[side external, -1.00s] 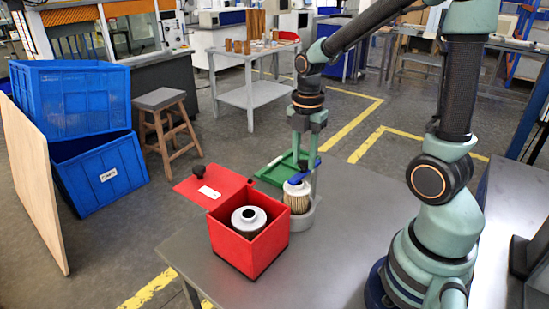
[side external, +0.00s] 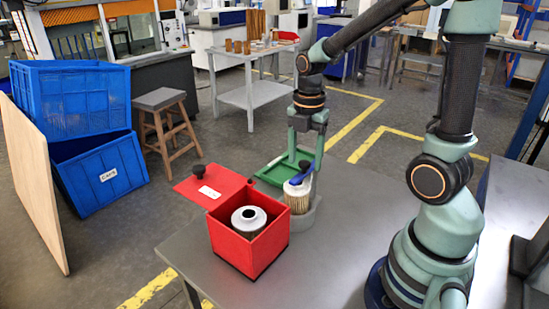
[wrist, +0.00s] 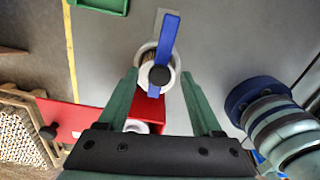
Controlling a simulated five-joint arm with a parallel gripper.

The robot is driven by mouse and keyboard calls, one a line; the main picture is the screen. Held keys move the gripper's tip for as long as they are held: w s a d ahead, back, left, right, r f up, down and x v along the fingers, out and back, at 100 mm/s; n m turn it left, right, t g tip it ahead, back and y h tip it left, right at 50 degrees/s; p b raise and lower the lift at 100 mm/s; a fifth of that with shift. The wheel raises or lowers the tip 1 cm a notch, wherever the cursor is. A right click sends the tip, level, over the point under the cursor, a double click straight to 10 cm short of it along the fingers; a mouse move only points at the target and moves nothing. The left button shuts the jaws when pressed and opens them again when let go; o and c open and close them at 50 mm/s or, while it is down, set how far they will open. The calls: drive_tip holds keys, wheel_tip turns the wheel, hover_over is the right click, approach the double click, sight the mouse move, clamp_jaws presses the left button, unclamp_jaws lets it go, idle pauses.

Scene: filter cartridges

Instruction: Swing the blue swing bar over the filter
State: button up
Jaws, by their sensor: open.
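The blue swing bar (wrist: 170,38) lies across the top of the pleated filter (side external: 298,199), with a black knob (wrist: 159,76) on it near its lower end in the wrist view. The bar also shows in the side view (side external: 296,179). The filter stands upright in a round grey holder (side external: 304,217); in the wrist view the bar and knob hide much of its top. My gripper (wrist: 160,76) is open, one finger on each side of the bar and knob, with gaps visible in the wrist view. It also shows above the filter in the side view (side external: 305,164).
A red box (side external: 249,246) holding a dark cartridge with a white top (side external: 248,217) stands just left of the holder. Its red lid (side external: 215,181) with a black knob lies beside it. A green tray (side external: 271,172) is behind.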

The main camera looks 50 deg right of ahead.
sight(304, 164)
drive_tip(key=shift+r, duration=0.1)
wheel_tip(304, 164, up, 12)
idle(0.5)
drive_tip(key=s+a+f+m+t, duration=0.2)
drive_tip(key=a+m+t, duration=0.3)
drive_tip(key=m, duration=1.4)
drive_tip(key=s+a, duration=0.1)
drive_tip(key=a, duration=0.2)
drive_tip(key=shift+a+m+t, duration=0.3)
drive_tip(key=shift+a, duration=0.1)
drive_tip(key=shift+w, duration=0.1)
